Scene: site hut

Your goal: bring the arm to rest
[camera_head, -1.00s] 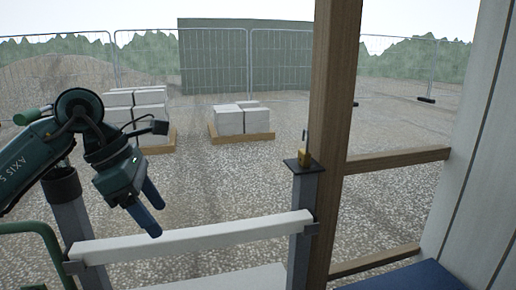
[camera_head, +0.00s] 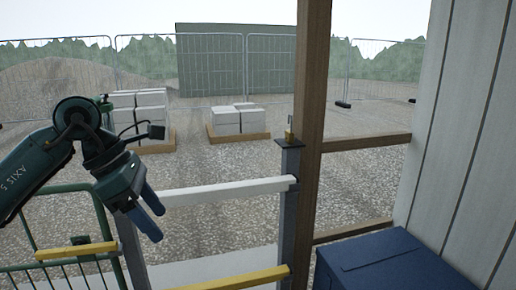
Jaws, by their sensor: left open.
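My left arm comes in from the left, and its gripper (camera_head: 147,222) hangs pointing down and to the right. Its two blue fingers are apart with nothing between them. The gripper is in front of the left end of a white rail (camera_head: 225,192), as seen from the head; I cannot tell whether they touch. My right gripper is not in view.
A grey post (camera_head: 289,220) carries a small brass-coloured object (camera_head: 289,136) on its top plate. A wooden post (camera_head: 310,130) stands beside it. A blue box (camera_head: 385,265) is at lower right. Green railing (camera_head: 75,225) and a yellow bar (camera_head: 232,280) are low. Block pallets (camera_head: 238,122) stand outside.

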